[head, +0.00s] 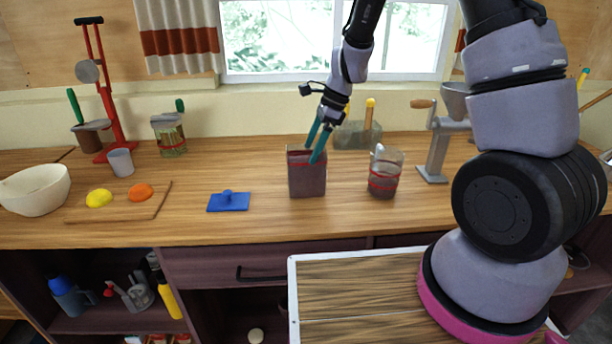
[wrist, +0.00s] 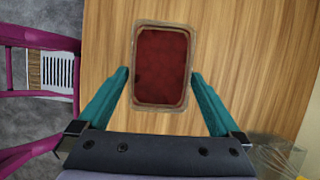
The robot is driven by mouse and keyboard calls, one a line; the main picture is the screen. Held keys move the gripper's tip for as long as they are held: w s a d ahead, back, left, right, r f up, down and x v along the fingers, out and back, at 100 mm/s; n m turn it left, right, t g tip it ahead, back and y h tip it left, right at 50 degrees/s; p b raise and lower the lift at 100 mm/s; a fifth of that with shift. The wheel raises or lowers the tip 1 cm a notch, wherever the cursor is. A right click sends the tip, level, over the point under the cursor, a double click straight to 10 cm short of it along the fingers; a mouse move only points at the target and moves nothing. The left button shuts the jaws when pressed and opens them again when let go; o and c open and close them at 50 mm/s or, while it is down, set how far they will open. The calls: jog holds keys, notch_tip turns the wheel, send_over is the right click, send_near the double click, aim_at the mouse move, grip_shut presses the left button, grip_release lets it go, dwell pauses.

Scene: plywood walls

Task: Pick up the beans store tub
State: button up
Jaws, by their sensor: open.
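The beans store tub (head: 307,179) is a dark reddish-brown, upright square container on the wooden counter, below the window. In the wrist view the open tub (wrist: 161,104) is seen from above, with a tan rim and dark red contents. My gripper (head: 318,140) is over the tub, with its teal fingers pointing down at the tub's top. In the wrist view my gripper (wrist: 160,76) is open, with one finger on each side of the tub's near part. I cannot tell whether the fingers touch it.
A blue lid with a knob (head: 228,201) lies left of the tub. A glass jug (head: 385,171) stands to its right, near a grey hand mill (head: 437,140). A board (head: 120,203) with yellow and orange pieces lies farther left, by a cream bowl (head: 35,190).

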aim_at(306, 160)
jog(key=x, duration=0.4)
jog(key=shift+a+f, duration=0.15)
jog(key=shift+f, duration=0.15)
jog(key=shift+c, duration=0.3)
grip_shut()
jog(key=shift+r, duration=0.1)
